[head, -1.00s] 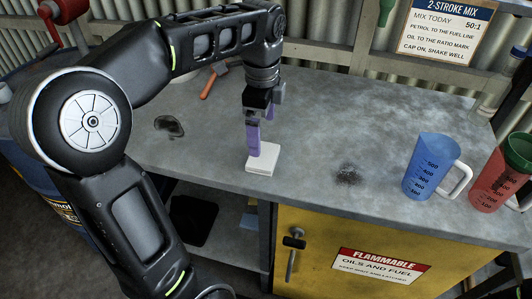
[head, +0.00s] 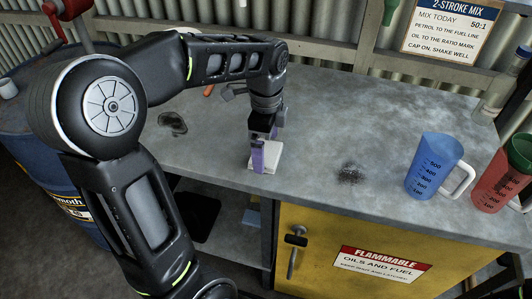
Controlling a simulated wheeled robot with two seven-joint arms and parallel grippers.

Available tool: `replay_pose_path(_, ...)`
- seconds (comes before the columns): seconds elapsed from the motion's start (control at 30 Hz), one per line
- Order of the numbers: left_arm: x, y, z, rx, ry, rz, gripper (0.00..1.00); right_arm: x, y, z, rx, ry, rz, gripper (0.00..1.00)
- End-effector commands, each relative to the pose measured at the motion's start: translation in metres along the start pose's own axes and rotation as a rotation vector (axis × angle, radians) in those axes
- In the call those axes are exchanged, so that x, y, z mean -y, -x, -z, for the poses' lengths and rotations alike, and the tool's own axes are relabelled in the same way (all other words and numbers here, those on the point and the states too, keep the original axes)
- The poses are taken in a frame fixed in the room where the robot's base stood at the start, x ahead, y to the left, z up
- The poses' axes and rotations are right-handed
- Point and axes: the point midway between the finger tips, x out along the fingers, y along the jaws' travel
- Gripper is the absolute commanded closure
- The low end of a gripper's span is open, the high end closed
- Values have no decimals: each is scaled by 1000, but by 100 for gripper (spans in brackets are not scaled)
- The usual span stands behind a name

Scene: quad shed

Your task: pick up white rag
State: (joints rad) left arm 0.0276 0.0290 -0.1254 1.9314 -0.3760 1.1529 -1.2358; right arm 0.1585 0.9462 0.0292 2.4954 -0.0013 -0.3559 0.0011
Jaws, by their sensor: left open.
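The white rag (head: 270,159) lies folded as a small flat pad on the grey bench top, near its front edge. My left gripper (head: 258,164) points down at the rag in the head view. Its purple fingers are at the rag's left part and hide some of it. The jaws are open; whether a finger touches the rag cannot be told. My right gripper is not in view.
A blue measuring jug (head: 432,167) and a red jug (head: 494,182) stand on the right of the bench (head: 320,125). Dark stains (head: 350,173) mark the top. A yellow cabinet (head: 315,225) is below. A blue drum (head: 45,160) stands at left.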

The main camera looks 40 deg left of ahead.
Motion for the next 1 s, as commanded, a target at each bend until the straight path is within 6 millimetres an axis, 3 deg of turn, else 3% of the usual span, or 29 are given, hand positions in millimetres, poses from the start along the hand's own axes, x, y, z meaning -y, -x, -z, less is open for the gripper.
replay_pose_path(0.13,0,-12,0,0,1,-2,0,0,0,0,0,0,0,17)
replay_pose_path(0.7,0,-12,0,0,1,0,0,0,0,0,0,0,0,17)
replay_pose_path(1.0,0,-12,0,0,1,-1,24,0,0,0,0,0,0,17)
